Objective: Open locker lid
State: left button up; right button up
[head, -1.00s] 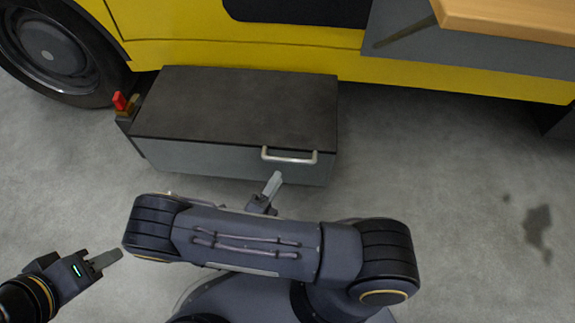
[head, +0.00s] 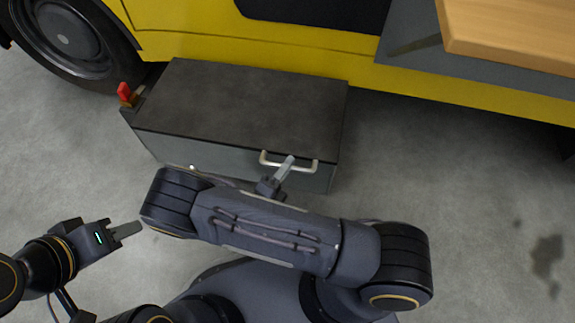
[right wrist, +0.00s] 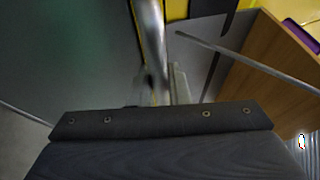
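The locker (head: 235,165) is a grey box with a dark, flat lid (head: 245,105), which lies shut. A pale metal handle (head: 305,166) runs along the front near the lid's edge. My right gripper (head: 287,165) is at the handle, its fingertips overlapping the bar in the head view. In the right wrist view the bar (right wrist: 153,45) comes down to the fingers (right wrist: 170,90); whether they are closed on it is unclear. My left gripper (head: 125,230) is empty, in front of the locker to the left, seen edge-on. My right arm hides part of the locker's lower front.
A red-tipped part (head: 124,90) sits at the locker's left end. The yellow vehicle (head: 300,45) with its wheel (head: 70,40) stands right behind. A wooden top (head: 510,35) juts in at the upper right. The floor (head: 460,190) at right is clear apart from dark stains.

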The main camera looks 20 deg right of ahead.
grip_shut()
